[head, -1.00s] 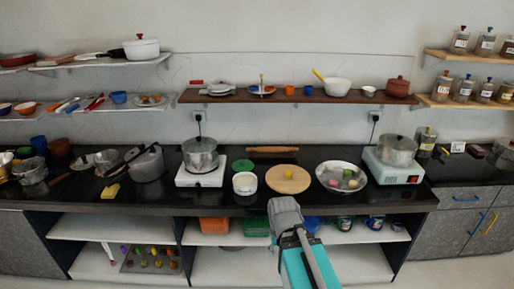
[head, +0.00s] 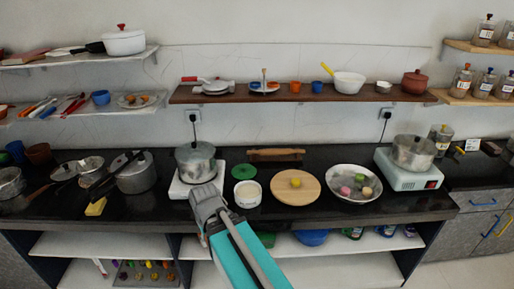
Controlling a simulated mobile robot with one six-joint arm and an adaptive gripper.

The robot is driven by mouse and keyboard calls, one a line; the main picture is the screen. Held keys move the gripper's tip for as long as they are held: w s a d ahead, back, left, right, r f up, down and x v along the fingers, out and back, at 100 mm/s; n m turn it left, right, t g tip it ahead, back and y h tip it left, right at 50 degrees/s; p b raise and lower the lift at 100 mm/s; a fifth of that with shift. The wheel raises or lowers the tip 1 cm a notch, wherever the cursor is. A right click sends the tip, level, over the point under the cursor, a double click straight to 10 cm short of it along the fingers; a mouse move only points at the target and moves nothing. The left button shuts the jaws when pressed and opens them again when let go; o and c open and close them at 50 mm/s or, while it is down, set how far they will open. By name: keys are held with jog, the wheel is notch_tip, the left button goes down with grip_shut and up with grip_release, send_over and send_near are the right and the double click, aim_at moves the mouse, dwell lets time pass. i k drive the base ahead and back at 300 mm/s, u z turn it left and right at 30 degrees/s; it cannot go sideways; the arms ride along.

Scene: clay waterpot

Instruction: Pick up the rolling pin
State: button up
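The rolling pin (head: 276,155) is brown and wooden. It lies flat, left to right, at the back of the black counter, behind the round wooden board (head: 282,194). My gripper (head: 207,193) is grey, at the end of my turquoise arm, in front of the pot on the left stove. It is to the left of the rolling pin and nearer to me, apart from it. The fingers are seen from behind and above, so I cannot tell whether they are open.
A pot (head: 196,164) stands on a white stove. A green lid (head: 243,172) and a white bowl (head: 248,193) sit left of the board. A metal bowl (head: 351,195) holds several round items on the right. A wooden shelf (head: 330,96) hangs above the rolling pin.

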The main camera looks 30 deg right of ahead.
aim_at(271, 152)
jog(key=z, duration=0.05)
jog(key=i, duration=0.85)
jog(key=z, duration=0.45)
jog(key=i, duration=0.55)
jog(key=z, duration=0.45)
